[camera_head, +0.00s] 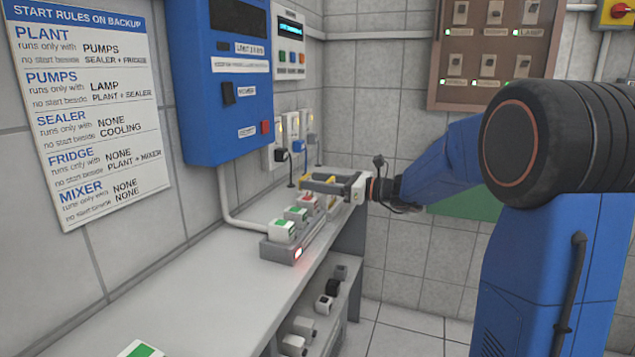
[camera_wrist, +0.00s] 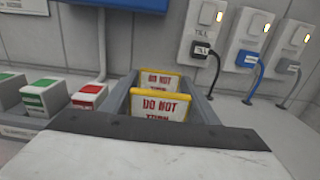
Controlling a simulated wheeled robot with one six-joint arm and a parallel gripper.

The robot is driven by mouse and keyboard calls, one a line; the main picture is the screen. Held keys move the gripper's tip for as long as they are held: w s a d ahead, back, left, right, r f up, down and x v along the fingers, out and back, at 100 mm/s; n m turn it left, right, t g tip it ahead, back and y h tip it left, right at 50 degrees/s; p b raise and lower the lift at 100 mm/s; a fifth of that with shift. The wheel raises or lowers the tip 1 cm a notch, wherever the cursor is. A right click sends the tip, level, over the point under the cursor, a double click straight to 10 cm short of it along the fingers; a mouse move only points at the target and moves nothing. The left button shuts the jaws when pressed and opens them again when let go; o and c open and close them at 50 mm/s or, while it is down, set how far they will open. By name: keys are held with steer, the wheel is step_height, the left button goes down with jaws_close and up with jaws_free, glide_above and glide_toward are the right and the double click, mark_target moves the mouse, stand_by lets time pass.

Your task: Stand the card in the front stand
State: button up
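My gripper (camera_head: 322,182) is over the far end of the counter, its fingers pointing toward the left wall. In the wrist view, two yellow-framed white cards with red "DO NOT" lettering stand one behind the other, a nearer card (camera_wrist: 163,106) and a farther card (camera_wrist: 160,78). The two grey fingers lie to the left and right of the cards. The nearer card spans almost the whole gap, but I cannot tell whether the fingers press on it. The cards' lower parts and any stands under them are hidden.
A grey rack (camera_head: 283,250) with green and red labelled white blocks (camera_head: 283,231) stands left of the gripper. Sockets with plugs (camera_wrist: 203,48) are on the wall at right in the wrist view. A blue panel (camera_head: 222,90) overhangs the counter. The near counter (camera_head: 190,300) is mostly clear.

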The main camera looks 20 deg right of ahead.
steer(key=o, duration=0.4)
steer(key=shift+d, duration=0.1)
steer(key=v, duration=1.1)
steer(key=shift+s+d, duration=0.25)
steer(key=shift+d, duration=0.05)
steer(key=shift+d, duration=0.1)
